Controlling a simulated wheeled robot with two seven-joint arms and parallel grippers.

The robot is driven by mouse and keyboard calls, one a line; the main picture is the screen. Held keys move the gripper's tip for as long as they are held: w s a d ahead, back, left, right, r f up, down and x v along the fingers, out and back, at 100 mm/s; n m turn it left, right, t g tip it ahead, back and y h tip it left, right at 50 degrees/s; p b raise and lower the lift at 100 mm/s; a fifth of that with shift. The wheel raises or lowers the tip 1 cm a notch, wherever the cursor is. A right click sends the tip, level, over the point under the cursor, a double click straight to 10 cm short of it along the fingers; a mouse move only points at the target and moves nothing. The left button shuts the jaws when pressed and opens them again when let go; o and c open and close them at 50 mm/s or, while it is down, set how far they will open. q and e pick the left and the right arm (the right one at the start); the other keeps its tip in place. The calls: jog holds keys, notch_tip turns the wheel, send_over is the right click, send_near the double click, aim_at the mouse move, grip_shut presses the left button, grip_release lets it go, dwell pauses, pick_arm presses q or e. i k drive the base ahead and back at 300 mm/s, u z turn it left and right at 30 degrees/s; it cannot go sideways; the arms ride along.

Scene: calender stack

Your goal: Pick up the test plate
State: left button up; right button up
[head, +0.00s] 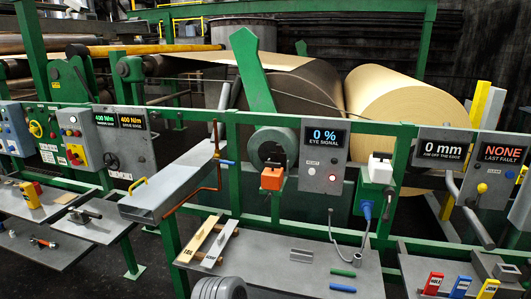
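No part reads clearly as the test plate. On the grey middle shelf (265,262) lie two long narrow plates side by side, a cream plate (202,238) and a greyer plate (220,244), each with a small label too small to read. A small grey metal block (300,255) lies further right on the same shelf. I cannot tell which of these is the test plate. Neither of my grippers shows in the head view.
A green rod (343,271) and a blue rod (342,287) lie on the middle shelf, with grey ribbed rings (217,288) at its front. Red, blue and yellow blocks stand on the right shelf. A green rail and the "0 %" eye signal panel (325,160) rise behind.

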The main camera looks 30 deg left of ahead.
aim_at(277, 157)
jog(key=u, duration=0.85)
jog(key=i, duration=0.8)
jog(key=u, duration=0.9)
